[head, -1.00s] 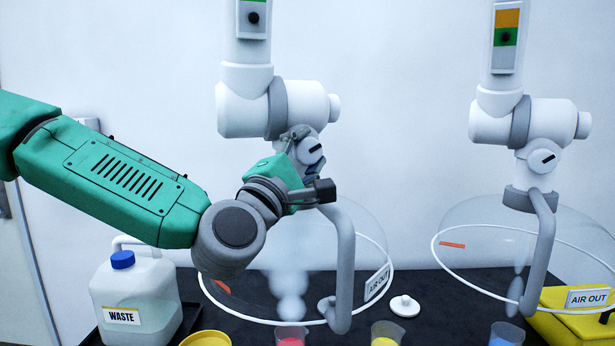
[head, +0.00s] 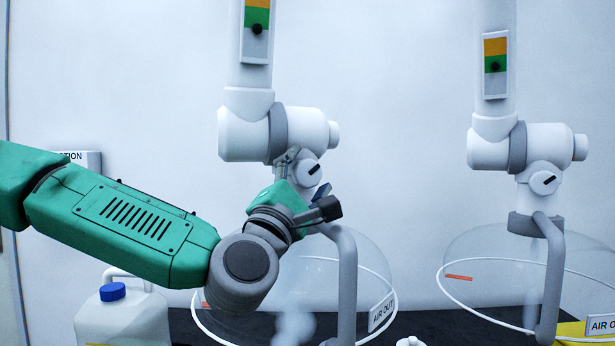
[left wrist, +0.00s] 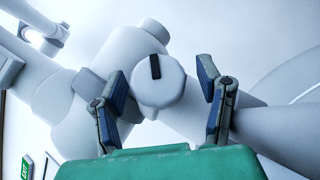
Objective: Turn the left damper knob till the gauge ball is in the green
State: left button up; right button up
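The left damper knob (head: 310,171) is a round white knob with a black mark on the left white arm joint. It also shows in the left wrist view (left wrist: 172,90). My left gripper (head: 304,177) is just in front of it. Its fingers are spread on either side of the knob, with visible gaps in the left wrist view (left wrist: 161,82). The left gauge (head: 256,52) has an orange band above a green one. Its black ball (head: 257,29) sits at the lower part of the green band. My right gripper is out of view.
A second duct at right has its own knob (head: 543,182) and gauge (head: 495,88), whose ball is in the green. Clear hoods hang below both joints. A bent grey tube (head: 348,285) is below my left gripper. A blue-capped jug (head: 122,318) stands lower left.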

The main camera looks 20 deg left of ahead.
aim_at(306, 159)
pick_arm(q)
jog(key=shift+r, duration=0.1)
notch_tip(306, 159, up, 10)
jog(key=shift+d+f, duration=0.15)
jog(key=shift+f, duration=0.1)
jog(key=shift+r, duration=0.2)
jog(key=shift+a, duration=0.25)
jog(key=shift+s, duration=0.1)
jog(key=shift+s+d+f+b, duration=0.6)
jog(key=shift+s+f+b, duration=0.2)
jog(key=shift+f+b, duration=0.45)
jog(key=shift+s+d+f+b, duration=0.55)
jog(key=shift+s+f+b, duration=0.3)
jog(key=shift+f+b, duration=0.35)
jog(key=shift+s+d+f+b, duration=0.6)
jog(key=shift+s+f+b, duration=0.2)
jog(key=shift+f+b, duration=0.45)
jog(key=shift+s+d+f+b, duration=0.2)
jog(key=shift+s+f+b, duration=0.05)
jog(key=shift+f+b, duration=0.25)
jog(key=shift+s+d+f+b, duration=0.25)
jog(key=shift+f+b, duration=0.1)
jog(key=shift+b, duration=0.2)
jog(key=shift+s+d+f+b, duration=0.45)
jog(key=shift+s+f+b, duration=0.15)
jog(key=shift+f+b, duration=0.3)
jog(key=shift+s+d+f+b, duration=0.4)
jog(key=shift+s+f+b, duration=0.2)
jog(key=shift+f+b, duration=0.25)
